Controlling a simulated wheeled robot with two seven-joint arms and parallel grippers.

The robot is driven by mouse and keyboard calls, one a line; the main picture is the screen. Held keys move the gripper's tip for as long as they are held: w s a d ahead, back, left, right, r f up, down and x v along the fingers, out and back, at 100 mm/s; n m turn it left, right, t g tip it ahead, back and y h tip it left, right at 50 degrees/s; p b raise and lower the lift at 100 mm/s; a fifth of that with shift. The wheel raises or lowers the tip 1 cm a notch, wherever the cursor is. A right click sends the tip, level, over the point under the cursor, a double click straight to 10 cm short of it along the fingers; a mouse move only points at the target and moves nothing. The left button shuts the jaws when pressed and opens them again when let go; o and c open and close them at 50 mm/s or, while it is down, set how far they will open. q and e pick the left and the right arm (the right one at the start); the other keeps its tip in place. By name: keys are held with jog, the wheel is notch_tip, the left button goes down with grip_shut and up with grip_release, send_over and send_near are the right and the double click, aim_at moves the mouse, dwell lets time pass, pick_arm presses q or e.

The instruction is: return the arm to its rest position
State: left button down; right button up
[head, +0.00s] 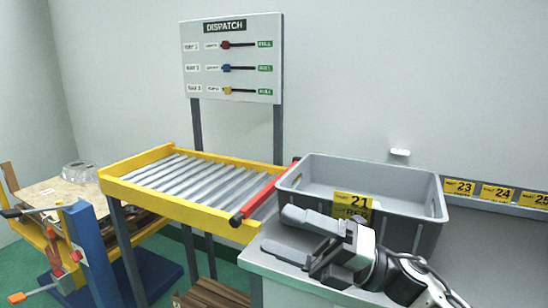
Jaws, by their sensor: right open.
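My right arm (400,278) comes in from the lower right, over the grey worktop. My right gripper (280,229) is open, its two fingers pointing left with a gap between them. Nothing shows between the fingers. It is in front of the grey bin (428,232) with the yellow label 21 (352,203) and covers part of the bin's front wall. I cannot tell whether it touches the bin. My left gripper is not in view.
The grey worktop (480,262) is bare right of the bin. A yellow-framed roller conveyor (180,208) with a red bar (262,194) stands left of it. A dispatch board (232,60) rises behind. A blue post (90,250) and a wooden-topped bench (50,192) stand far left.

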jog(key=d+f+m+t+h+p, duration=0.1)
jog(key=d+f+m+t+h, duration=0.2)
jog(key=f+m+t+h, duration=0.7)
jog(key=d+f+m+t+h, duration=0.25)
jog(key=f+m+t, duration=0.2)
jog(key=m, duration=1.25)
jog(key=s+d+f+m+g+h, duration=0.3)
jog(key=s+f+m, duration=0.2)
jog(key=s+f, duration=0.2)
jog(key=s+d+f+m+g+h+p, duration=0.1)
jog(key=s+d+f+m+g+h, duration=0.2)
jog(key=s+f+m, duration=0.2)
notch_tip(320, 180, down, 4)
jog(key=s, duration=0.2)
jog(key=shift+s+r, duration=0.2)
jog(key=shift+s, duration=0.15)
